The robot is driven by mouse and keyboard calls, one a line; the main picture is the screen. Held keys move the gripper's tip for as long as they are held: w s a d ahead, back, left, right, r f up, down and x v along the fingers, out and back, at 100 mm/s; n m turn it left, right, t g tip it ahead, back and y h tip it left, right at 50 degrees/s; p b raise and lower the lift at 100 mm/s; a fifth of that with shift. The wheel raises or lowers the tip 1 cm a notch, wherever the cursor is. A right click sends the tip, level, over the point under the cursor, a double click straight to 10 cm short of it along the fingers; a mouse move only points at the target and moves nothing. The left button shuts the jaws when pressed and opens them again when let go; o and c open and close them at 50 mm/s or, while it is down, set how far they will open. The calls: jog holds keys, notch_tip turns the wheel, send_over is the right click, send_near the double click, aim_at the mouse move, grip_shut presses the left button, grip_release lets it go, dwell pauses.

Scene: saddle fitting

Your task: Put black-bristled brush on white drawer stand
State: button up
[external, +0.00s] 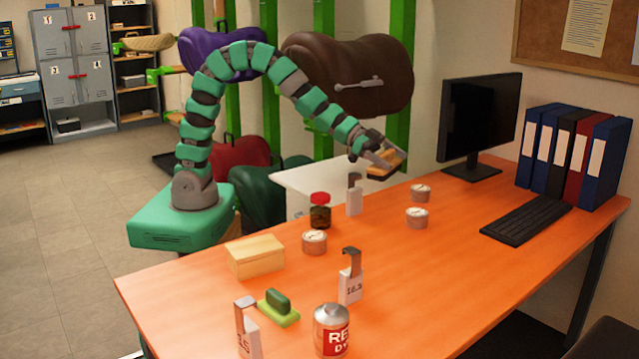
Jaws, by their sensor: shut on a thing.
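My gripper (380,160) is at the end of the green arm, raised above the far side of the orange table. It is shut on a brush with a wooden back (390,165), apparently the black-bristled brush. A dark strip shows along its underside. The brush is in the air, to the right of the white drawer stand (312,178). The stand is behind the table's far edge, and its flat white top looks bare. A red-capped jar and a hooked tag partly hide its front.
On the orange table (430,270) stand a red-capped jar (320,212), hooked tags (354,195), several small tins (417,217), a wooden block (255,257), a green brush (279,306) and a dye can (332,330). A monitor (480,118) stands at right. Saddles (360,75) hang behind my arm.

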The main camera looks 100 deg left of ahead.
jog(key=s+a+r+n+y, duration=0.2)
jog(key=s+a, duration=0.1)
jog(key=a, duration=0.4)
jog(key=shift+a, duration=0.35)
jog(key=m+g+h+b, duration=0.3)
jog(key=m+h, duration=0.2)
jog(key=m, duration=0.1)
send_over(374, 270)
notch_tip(374, 270, down, 10)
notch_tip(374, 270, down, 9)
jog(key=b, duration=0.2)
jog(key=shift+a+f+b, duration=0.1)
jog(key=shift+f+b, duration=0.05)
jog(key=shift+b, duration=0.2)
jog(key=shift+f, duration=0.1)
jog(key=o, duration=0.8)
